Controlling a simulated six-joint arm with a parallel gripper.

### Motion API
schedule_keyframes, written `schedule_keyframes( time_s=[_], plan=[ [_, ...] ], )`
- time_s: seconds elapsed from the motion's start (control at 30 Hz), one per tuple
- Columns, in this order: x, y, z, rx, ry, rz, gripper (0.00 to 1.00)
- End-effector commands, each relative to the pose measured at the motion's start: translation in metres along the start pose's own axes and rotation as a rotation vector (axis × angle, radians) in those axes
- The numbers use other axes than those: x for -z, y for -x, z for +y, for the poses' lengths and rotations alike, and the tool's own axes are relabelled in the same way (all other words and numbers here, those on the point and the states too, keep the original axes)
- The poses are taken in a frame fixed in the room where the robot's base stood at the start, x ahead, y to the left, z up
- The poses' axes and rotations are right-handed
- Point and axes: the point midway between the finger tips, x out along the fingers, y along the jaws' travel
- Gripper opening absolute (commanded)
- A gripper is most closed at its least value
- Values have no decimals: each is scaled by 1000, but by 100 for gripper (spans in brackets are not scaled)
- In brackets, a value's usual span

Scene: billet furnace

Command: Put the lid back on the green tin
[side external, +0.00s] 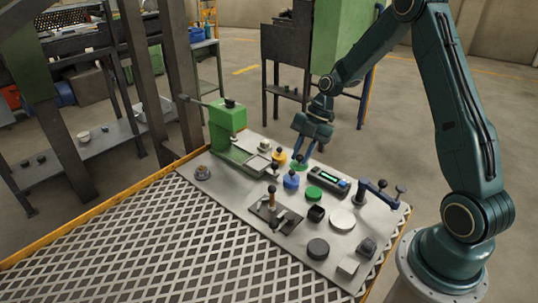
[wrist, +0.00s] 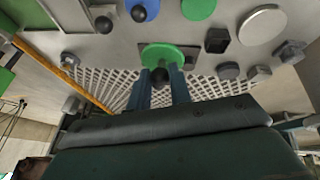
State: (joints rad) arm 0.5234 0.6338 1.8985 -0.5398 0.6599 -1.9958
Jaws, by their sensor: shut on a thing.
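My gripper (side external: 308,150) is shut on a green lid (side external: 299,166) and holds it above the grey work plate. In the wrist view, the green lid (wrist: 168,54) sits at the tips of my blue fingers (wrist: 162,78), with its black knob between them. The green tin (side external: 314,194) stands on the plate, to the right of and below the held lid in the side view. It shows as a round green shape with no knob at the top edge of the wrist view (wrist: 198,8). The lid is apart from the tin.
A blue tin with a black knob (side external: 291,181) stands left of the green tin, and a yellow one (side external: 280,157) is behind it. A display box (side external: 329,178), a black cup (side external: 316,213) and a white disc (side external: 342,219) are close by. A green press (side external: 228,122) stands at the back left.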

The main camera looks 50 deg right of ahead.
Motion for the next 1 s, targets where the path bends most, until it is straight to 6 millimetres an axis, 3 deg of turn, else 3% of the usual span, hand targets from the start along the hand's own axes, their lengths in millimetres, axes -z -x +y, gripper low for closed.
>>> schedule_keyframes(
  time_s=[0.1, 0.3, 0.67, 1.0],
  plan=[
    [-10, -2, -28, 0, -3, 0, 0],
    [-16, -4, -51, 1, 5, 0, 0],
    [-18, -6, -54, 1, 7, 0, 0],
    [-23, -19, -57, 3, 6, 2, 0]
  ],
)
